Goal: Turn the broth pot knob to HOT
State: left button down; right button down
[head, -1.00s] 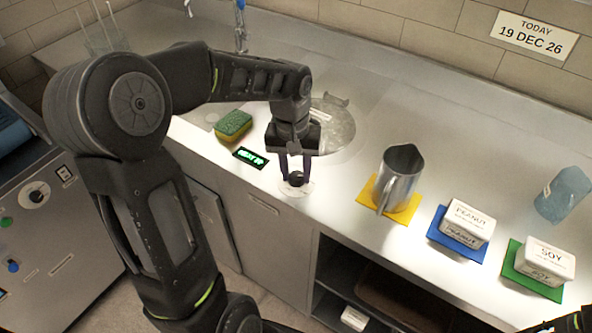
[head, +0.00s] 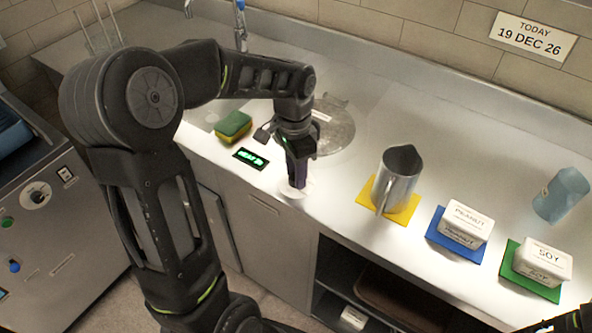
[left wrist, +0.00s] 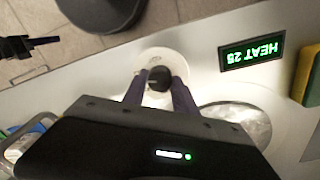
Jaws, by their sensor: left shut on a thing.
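The broth pot knob is a small dark knob with a pale mark (left wrist: 158,79), on a white round dial plate (left wrist: 153,58) at the counter's front edge. My left gripper (left wrist: 158,84) is shut on it, one dark purple finger on each side. In the head view, the left gripper (head: 297,181) points down and its fingers hide the knob; part of the dial plate (head: 306,190) shows. A small display (left wrist: 252,53) beside the knob reads HEAT 25 in green. The round metal pot lid (head: 337,133) lies behind the gripper, partly covered by my arm.
A green and yellow sponge (head: 233,126) lies left of the gripper. To the right stand a metal pitcher (head: 399,174) on a yellow mat, white PEANUT (head: 467,222) and SOY (head: 543,260) tubs, and a blue cup (head: 562,194). The counter's back right is clear.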

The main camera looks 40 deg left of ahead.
pick_arm(q)
jog(key=m, duration=0.3)
jog(key=shift+m, duration=0.4)
jog(key=m, duration=0.3)
jog(key=shift+w+m+p, duration=0.1)
jog(key=shift+m+p, duration=0.2)
jog(key=shift+p, duration=0.1)
jog(key=m, duration=0.3)
jog(key=shift+d+m+y+p, duration=0.1)
jog(key=shift+m+y+p, duration=0.2)
jog(key=shift+m+p, duration=0.3)
jog(key=shift+m, duration=1.3)
jog(key=c, duration=1)
grip_release()
jog(key=shift+r, duration=0.1)
jog(key=r, duration=0.3)
jog(key=r+b, duration=0.1)
jog(key=r, duration=0.3)
jog(key=shift+w+r, duration=0.2)
jog(key=shift+r, duration=0.1)
